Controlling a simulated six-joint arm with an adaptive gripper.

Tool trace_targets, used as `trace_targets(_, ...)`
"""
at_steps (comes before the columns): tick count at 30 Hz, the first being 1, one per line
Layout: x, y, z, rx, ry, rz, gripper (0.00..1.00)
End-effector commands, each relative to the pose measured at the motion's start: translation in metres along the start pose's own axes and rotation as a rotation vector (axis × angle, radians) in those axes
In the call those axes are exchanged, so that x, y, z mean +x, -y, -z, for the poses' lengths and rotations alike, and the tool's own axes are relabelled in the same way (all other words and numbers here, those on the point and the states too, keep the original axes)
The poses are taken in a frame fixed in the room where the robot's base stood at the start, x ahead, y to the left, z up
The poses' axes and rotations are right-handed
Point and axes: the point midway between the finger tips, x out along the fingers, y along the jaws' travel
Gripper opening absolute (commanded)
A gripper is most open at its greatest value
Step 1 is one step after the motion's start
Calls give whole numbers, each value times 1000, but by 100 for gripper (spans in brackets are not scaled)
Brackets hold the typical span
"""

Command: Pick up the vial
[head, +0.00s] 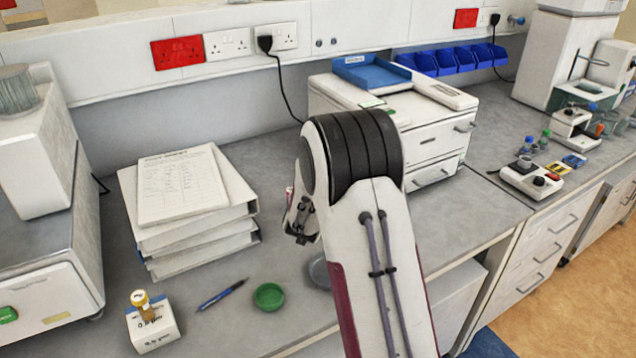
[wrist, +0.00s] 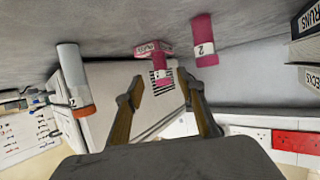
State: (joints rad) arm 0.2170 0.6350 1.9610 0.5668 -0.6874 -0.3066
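A small amber vial (head: 143,305) with a yellowish cap stands on a white box (head: 153,328) at the lower left of the head view. In the wrist view, a white tube with an orange cap (wrist: 75,80) is at the left. A pink cylinder labelled 2 (wrist: 203,42) is at the upper right. A smaller pink labelled object (wrist: 153,49) shows between and beyond the fingers. I cannot tell which of these is the vial. My gripper (wrist: 166,82) is open, with no contact visible. In the head view my gripper (head: 300,215) is partly hidden by my arm.
White binders with a paper sheet (head: 185,190) are stacked behind the bench front. A blue pen (head: 222,294) and a green dish (head: 269,296) lie in front. A white drawer unit (head: 430,140) stands behind my arm. Bench between box and binders is clear.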

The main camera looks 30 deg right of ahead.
Motion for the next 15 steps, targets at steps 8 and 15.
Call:
trace_targets(8, 18, 0, 0, 0, 0, 0, 38)
trace_targets(15, 20, 0, 0, 0, 0, 0, 38)
